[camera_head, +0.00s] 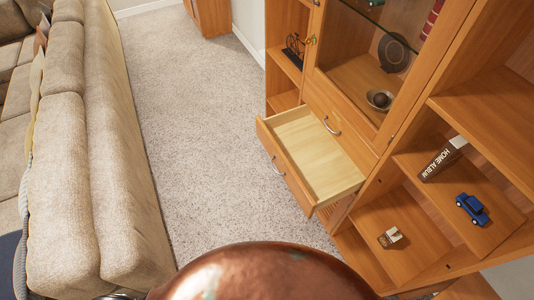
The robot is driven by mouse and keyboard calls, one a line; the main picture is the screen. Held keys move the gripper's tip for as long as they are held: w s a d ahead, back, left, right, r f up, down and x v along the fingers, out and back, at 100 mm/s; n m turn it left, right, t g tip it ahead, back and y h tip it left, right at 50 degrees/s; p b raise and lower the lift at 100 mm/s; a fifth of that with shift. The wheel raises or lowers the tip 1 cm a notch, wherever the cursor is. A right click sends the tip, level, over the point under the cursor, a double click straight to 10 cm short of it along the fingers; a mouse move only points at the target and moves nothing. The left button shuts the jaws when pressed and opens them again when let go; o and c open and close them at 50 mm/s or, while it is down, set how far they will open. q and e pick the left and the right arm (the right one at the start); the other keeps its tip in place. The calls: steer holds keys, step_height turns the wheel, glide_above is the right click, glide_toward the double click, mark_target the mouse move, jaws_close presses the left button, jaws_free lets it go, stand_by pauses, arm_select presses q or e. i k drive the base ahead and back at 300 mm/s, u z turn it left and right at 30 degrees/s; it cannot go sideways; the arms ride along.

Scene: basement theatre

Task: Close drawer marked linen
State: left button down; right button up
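A wooden drawer (284,172) stands pulled out from the wall unit, below the glass-fronted cabinet part. Its front faces left toward the carpet and has a small metal handle (277,167). The pale inside (322,150) looks empty. A shut drawer (345,130) with a similar handle sits just above it. I cannot read any linen marking on either drawer. Neither of my grippers is in view.
Carpet (190,110) lies free between the beige sofa (125,170) and the wall unit. Open shelves at right hold a blue toy car (472,209), a home album (444,158) and a small pale object (390,237). A rounded copper-coloured surface (260,275) fills the bottom middle.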

mark_target(317, 171)
steer(key=i, duration=0.35)
steer(key=k, duration=1.05)
steer(key=u, duration=0.8)
steer(key=i, duration=0.85)
steer(key=z, duration=0.75)
steer(key=i, duration=0.75)
steer(key=z, duration=0.8)
